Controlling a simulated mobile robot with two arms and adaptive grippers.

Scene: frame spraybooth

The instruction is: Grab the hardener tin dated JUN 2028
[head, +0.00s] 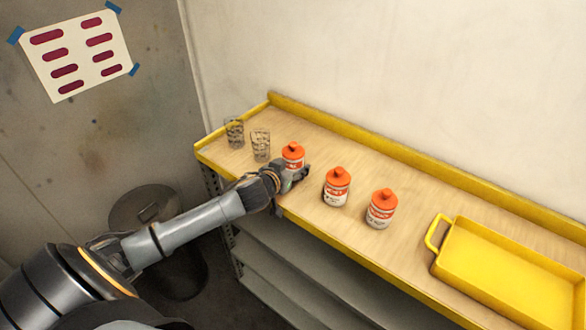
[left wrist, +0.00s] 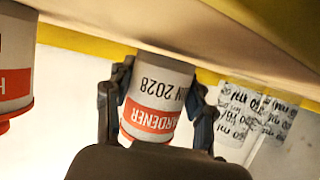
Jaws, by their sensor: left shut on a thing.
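Three white tins with orange caps and orange bands stand in a row on the wooden shelf in the head view. My left gripper (head: 297,174) is shut on the leftmost hardener tin (head: 292,155). In the left wrist view this tin (left wrist: 160,92) sits between the fingers, upside down in the picture. Its label reads "HARDENER", partly covered, and "UN 2028", with the first letter hidden by a finger. The middle tin (head: 337,187) and right tin (head: 381,209) stand apart from the gripper; their dates are not readable. My right gripper is not in view.
Two clear marked cups (head: 235,132) (head: 261,145) stand left of the held tin. A yellow tray (head: 437,268) with a handle lies at the right. The shelf (head: 410,180) has a raised yellow back edge. A round dark bin (head: 146,206) stands on the floor.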

